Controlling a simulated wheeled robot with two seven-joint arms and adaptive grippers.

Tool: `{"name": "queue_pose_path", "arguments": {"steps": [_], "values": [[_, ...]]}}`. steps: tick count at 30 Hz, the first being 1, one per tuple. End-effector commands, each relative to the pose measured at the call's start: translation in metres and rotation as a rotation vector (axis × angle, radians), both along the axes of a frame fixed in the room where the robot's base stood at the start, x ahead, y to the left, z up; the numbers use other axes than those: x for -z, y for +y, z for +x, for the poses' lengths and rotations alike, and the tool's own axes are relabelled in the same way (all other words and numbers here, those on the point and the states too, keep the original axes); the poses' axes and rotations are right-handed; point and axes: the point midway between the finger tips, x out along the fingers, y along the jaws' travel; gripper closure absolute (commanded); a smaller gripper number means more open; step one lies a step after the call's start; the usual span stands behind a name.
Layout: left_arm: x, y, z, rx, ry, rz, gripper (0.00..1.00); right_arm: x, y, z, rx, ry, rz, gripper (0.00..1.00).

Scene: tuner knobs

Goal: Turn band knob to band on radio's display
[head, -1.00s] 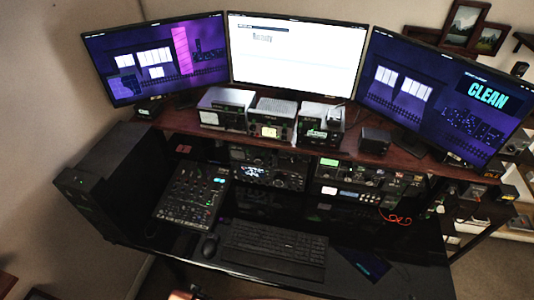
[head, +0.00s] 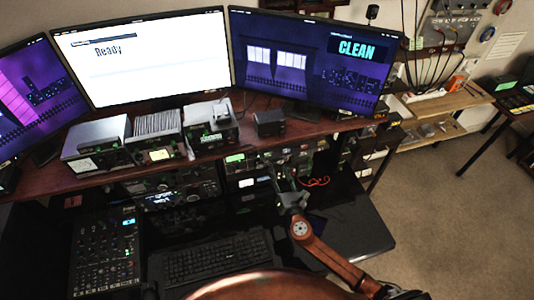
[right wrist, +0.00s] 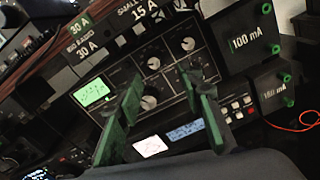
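A black tuner panel (head: 262,158) with a green-lit meter sits under the shelf, right of centre in the head view. In the right wrist view the tuner panel (right wrist: 170,50) shows several round knobs, including an upper-left knob (right wrist: 153,62) and a lower knob (right wrist: 149,102). I cannot tell which is the band knob. My right gripper (head: 280,176) is in front of the tuner. Its green-padded fingers (right wrist: 160,78) are apart, with nothing between them, framing the lower knob. A radio with a lit display (head: 158,198) stands left of the tuner; its text is unreadable. My left gripper is out of view.
Below the tuner is a unit with a white meter (right wrist: 150,146) and a blue display (right wrist: 187,133). A keyboard (head: 215,258) and a mixer (head: 105,255) lie on the desk. An orange cable (head: 316,181) lies right of the gripper.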

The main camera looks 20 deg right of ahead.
Motion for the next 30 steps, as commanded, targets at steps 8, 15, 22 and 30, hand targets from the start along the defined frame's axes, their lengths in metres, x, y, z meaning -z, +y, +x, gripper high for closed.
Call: {"name": "queue_pose_path", "arguments": {"steps": [8, 15, 22, 30], "values": [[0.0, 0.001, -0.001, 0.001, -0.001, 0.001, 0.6, -0.001, 0.018, 0.041, -0.028, -0.005, -0.013, 0.65], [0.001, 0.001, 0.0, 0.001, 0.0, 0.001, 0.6, 0.0, 0.019, 0.073, -0.029, -0.003, -0.011, 0.65], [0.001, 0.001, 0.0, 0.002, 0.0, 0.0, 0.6, 0.0, 0.018, 0.082, -0.027, -0.001, -0.008, 0.65], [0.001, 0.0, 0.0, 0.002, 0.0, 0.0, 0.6, 0.0, 0.017, 0.081, -0.024, -0.001, -0.008, 0.72]]}}
